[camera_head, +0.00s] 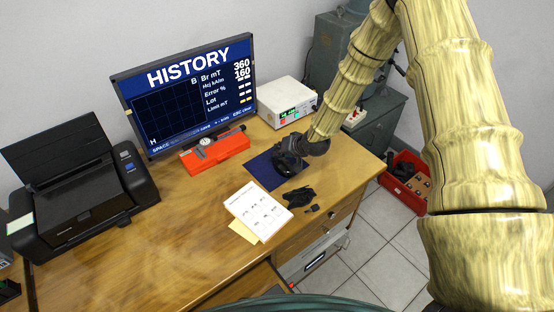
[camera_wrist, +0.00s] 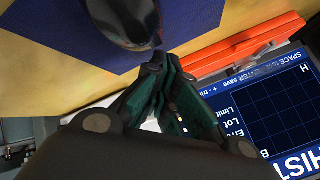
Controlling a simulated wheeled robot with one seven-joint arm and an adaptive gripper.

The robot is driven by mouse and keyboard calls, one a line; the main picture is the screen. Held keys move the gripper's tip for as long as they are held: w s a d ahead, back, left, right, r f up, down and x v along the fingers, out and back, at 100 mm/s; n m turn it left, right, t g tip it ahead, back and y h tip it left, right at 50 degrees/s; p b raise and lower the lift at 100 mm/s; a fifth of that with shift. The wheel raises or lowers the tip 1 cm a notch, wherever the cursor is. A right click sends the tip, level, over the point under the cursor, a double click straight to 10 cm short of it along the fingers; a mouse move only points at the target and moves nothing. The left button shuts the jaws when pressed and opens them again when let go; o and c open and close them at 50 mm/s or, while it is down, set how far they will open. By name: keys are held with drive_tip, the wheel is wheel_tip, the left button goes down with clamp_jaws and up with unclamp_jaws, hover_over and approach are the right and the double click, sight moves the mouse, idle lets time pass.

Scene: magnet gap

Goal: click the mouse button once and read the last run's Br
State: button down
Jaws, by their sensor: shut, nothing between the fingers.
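The monitor (camera_head: 186,95) stands at the back of the desk. Its screen is headed HISTORY; the Br mT line appears to read 360 and the line below 160, with dashes under them. The dark mouse (camera_wrist: 125,22) lies on the blue mat (camera_wrist: 190,22) in the wrist view. The mat (camera_head: 262,174) also shows in the head view, where my gripper largely covers the mouse. My gripper (camera_wrist: 158,62) is shut and empty, pointing down, its tips close to the mouse's end. I cannot tell whether they touch it.
An orange case (camera_head: 216,153) lies before the monitor. A white instrument (camera_head: 287,103) stands behind my gripper. A black printer (camera_head: 78,190) stands at left. The desk's left front is clear.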

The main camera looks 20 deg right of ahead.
drive_tip(key=shift+r, duration=0.1)
drive_tip(key=shift+r+p, duration=1.45)
drive_tip(key=shift+r, duration=1.05)
